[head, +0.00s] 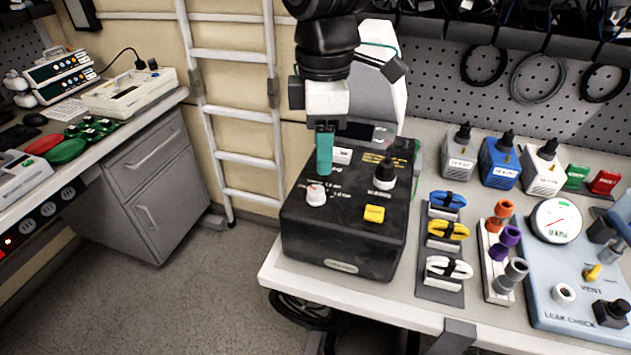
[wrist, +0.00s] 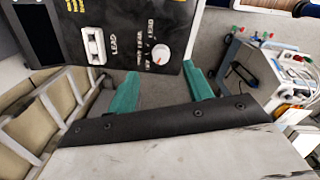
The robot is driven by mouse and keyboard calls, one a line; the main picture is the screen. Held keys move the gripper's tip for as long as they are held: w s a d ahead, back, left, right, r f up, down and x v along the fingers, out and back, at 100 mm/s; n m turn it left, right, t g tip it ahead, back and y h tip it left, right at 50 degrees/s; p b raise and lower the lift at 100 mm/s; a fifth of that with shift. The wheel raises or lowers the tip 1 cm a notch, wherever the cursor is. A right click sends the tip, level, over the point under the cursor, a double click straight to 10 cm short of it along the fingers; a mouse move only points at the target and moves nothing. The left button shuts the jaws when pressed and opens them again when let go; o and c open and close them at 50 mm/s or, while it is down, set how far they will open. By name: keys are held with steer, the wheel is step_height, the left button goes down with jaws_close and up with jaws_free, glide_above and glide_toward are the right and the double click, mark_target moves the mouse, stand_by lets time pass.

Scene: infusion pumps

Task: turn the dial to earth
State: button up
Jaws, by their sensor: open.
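The dial is a round white knob with a red mark, on the front left of the black tester box (head: 335,245). It shows in the head view (head: 316,196) and the wrist view (wrist: 161,53). White lettering surrounds it; "LEAD" is readable, but I cannot tell which label the mark faces. My gripper (head: 324,170) has teal fingers, pointing down above the box just behind the dial in the head view. In the wrist view my gripper (wrist: 161,73) is open and empty, fingers wide apart, with the dial beyond the tips, apparently untouched.
Coiled leads (head: 447,233) and a pale blue leak-check panel (head: 550,285) stand to the right. A white ladder (head: 235,100) leans behind, left.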

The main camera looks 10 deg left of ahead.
mark_target(316, 189)
steer(key=f, duration=0.5)
steer(key=a+f, duration=0.1)
steer(key=f, duration=0.2)
steer(key=shift+s, duration=0.1)
steer(key=c, duration=1)
